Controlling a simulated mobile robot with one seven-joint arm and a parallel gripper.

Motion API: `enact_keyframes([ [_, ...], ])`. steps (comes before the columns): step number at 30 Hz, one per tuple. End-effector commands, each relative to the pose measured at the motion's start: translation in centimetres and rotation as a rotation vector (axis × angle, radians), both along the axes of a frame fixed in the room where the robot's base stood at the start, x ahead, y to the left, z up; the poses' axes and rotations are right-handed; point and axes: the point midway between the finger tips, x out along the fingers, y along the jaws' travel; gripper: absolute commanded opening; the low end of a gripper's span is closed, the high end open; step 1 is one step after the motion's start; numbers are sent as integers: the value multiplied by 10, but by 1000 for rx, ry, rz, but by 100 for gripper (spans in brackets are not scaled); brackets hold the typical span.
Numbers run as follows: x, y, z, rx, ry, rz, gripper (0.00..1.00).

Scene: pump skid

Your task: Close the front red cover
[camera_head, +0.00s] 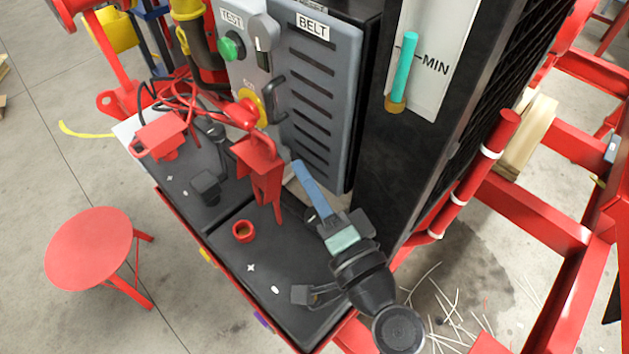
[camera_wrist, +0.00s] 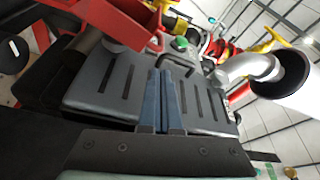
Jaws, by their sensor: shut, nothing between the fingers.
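The front red cover (camera_head: 258,166) stands open and upright on the nearer black battery (camera_head: 265,262). A red-ringed terminal (camera_head: 243,231) lies uncovered in front of it. In the wrist view a red boxy part at the top left, probably this cover (camera_wrist: 118,22), is near the fingers. My gripper (camera_head: 299,168) has blue fingers, shut and empty, just right of the cover in the head view, before the grey BELT panel. I cannot tell whether it touches either. The fingers (camera_wrist: 161,76) also show in the wrist view, pointing at the slotted panel.
The grey BELT panel (camera_head: 318,100) rises behind the batteries, with a green button (camera_head: 231,46) beside it. A second red cover (camera_head: 160,138) with red cables sits on the rear battery. A red stool (camera_head: 88,245) stands at left. Red frame rails (camera_head: 530,215) run at right.

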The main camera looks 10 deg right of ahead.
Motion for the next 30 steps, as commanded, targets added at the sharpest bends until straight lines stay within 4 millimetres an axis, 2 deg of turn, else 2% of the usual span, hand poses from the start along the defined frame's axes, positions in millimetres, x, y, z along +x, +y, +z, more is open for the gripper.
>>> enact_keyframes([
  [3, 22, 8, 5, -1, -1, 3, 0],
  [10, 48, 17, 6, -2, -1, 1, 0],
  [25, 53, 20, 5, -5, -2, 1, 0],
  [30, 53, 31, 4, -27, -20, 2, 0],
])
